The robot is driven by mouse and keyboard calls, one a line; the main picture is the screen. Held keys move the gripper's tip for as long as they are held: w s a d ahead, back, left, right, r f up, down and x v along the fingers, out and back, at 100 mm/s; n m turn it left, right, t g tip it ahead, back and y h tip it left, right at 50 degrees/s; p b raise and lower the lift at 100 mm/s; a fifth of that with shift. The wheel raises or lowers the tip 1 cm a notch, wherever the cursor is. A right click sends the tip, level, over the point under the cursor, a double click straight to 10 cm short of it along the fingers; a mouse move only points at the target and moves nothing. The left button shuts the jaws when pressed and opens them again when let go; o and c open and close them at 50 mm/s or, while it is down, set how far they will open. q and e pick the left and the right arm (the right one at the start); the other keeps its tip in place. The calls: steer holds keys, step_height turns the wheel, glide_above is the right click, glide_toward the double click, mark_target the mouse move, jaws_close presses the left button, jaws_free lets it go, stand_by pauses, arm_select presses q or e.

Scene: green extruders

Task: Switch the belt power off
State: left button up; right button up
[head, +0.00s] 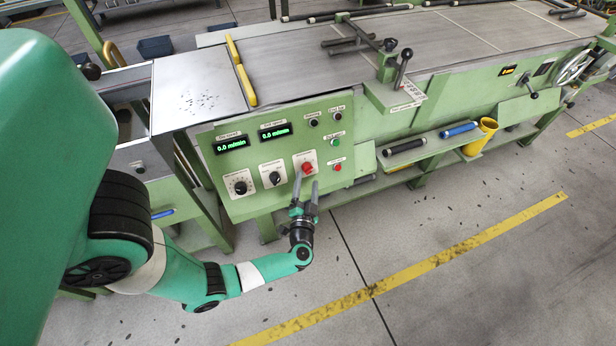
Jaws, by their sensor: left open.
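The green control panel (270,150) is on the front of the machine. A red knob (308,168) sits near its middle bottom, and a black rotary knob (275,178) and a larger dial (240,187) are left of it. A green button (336,143) and a small red button (337,168) are on the right side. The small labels are too blurred to read surely, so I cannot tell which control is the belt power. My left gripper (305,184) is open just below the red knob, its fingers pointing up at the panel; contact is unclear. My right gripper is out of view.
Two displays (230,144) read about 0.0 m/min. A lever (402,68) stands on a ledge right of the panel. A shelf (430,149) with black and blue handles and a yellow cup (481,136) juts out further right. The floor in front is clear.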

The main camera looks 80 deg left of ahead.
mark_target(308, 174)
arm_select(q)
steer(key=b+x, duration=0.1)
steer(key=x, duration=0.3)
jaws_close()
